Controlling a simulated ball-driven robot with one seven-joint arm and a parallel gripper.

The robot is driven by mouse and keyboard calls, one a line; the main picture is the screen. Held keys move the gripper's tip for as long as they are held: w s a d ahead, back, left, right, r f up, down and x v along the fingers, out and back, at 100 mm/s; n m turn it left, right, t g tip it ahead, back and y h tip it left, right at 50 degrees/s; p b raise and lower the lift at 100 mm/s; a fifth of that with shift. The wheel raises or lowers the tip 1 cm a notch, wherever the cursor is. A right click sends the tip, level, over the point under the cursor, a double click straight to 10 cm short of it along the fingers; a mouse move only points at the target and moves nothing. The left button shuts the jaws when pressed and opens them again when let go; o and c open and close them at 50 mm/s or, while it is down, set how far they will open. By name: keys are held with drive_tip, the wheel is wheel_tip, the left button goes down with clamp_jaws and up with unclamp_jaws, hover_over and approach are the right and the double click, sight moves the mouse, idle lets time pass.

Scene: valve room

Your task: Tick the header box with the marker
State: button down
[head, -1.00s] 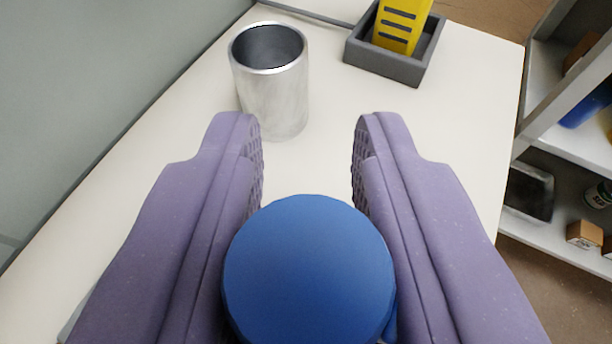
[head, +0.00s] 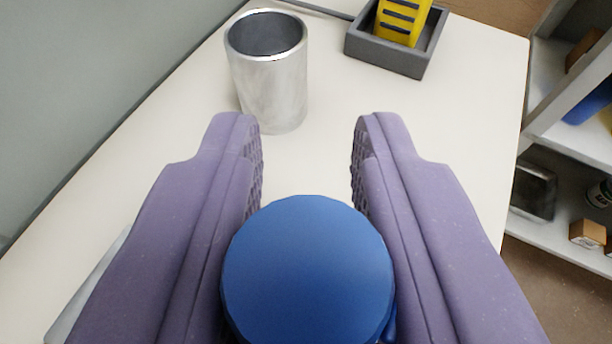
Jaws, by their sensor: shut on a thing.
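My gripper (head: 307,150) points away from the camera, with its two purple fingers on either side of a blue round thing, which I take to be the end of the marker (head: 307,270). The fingers are shut on it, and their tips stand apart ahead of it. Only the marker's blue round end shows; the rest of it is hidden below. The header box is not visible. A pale, flat edge (head: 88,290), perhaps a sheet or board, shows on the table to the left of the left finger, mostly hidden by it.
A metal cup (head: 268,85) stands on the white table (head: 445,150), ahead and left of the fingers. A grey tray (head: 385,55) holding a yellow thing (head: 403,20) is at the back. Shelves (head: 570,160) stand right of the table; a grey wall (head: 90,80) is at left.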

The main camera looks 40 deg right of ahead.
drive_tip(key=shift+f+b, duration=0.4)
drive_tip(key=shift+f, duration=0.15)
drive_tip(key=shift+d, duration=0.1)
idle(0.4)
drive_tip(key=shift+s+d, duration=0.3)
drive_tip(key=shift+d, duration=0.1)
drive_tip(key=shift+w+a, duration=0.1)
drive_tip(key=shift+a, duration=0.05)
drive_tip(key=shift+w+a, duration=0.25)
drive_tip(key=shift+a, duration=0.25)
drive_tip(key=shift+w+a, duration=0.25)
drive_tip(key=shift+a, duration=0.2)
drive_tip(key=shift+f, duration=0.1)
drive_tip(key=shift+d, duration=0.2)
drive_tip(key=shift+s+d, duration=0.3)
drive_tip(key=shift+d, duration=0.3)
drive_tip(key=shift+s+a, duration=0.1)
